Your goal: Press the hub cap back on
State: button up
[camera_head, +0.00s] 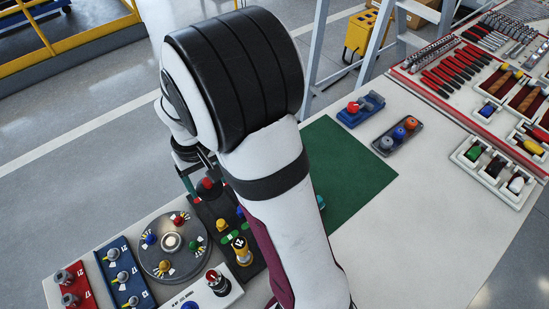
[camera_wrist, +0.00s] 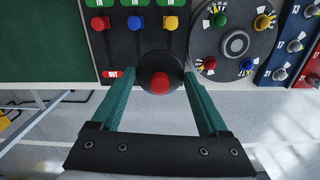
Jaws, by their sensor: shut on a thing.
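My gripper (camera_wrist: 161,70) shows in the wrist view as two teal fingers. They are shut on opposite sides of a dark round piece (camera_wrist: 147,68) with a red knob (camera_wrist: 160,84) in its middle. I cannot tell whether this piece is the hub cap, or whether it touches the panel behind it. In the head view, my gripper's tips are mostly hidden by my arm, with a red knob (camera_head: 207,184) beside them. A round grey plate (camera_head: 150,256) with coloured knobs and a pale round hub (camera_head: 171,241) lies nearby. The hub also shows in the wrist view (camera_wrist: 236,43).
A dark panel with a red button (camera_wrist: 97,23), a blue button (camera_wrist: 134,23) and a yellow button (camera_wrist: 170,22) is beside the held piece. Blue (camera_head: 124,274) and red (camera_head: 71,284) switch blocks stand at lower left. A green mat (camera_head: 350,160) has clear room.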

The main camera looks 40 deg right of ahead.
aim_at(171, 241)
jog(key=s+a+n, duration=0.2)
jog(key=a+n, duration=0.2)
jog(key=a, duration=0.9)
jog(key=shift+a+f, duration=0.2)
jog(key=shift+f, duration=1.4)
jog(key=shift+a+f, duration=0.2)
jog(key=shift+f, duration=1.4)
jog(key=shift+s+f, duration=0.1)
jog(key=shift+f, duration=0.05)
jog(key=o, duration=1.2)
jog(key=shift+o, duration=0.2)
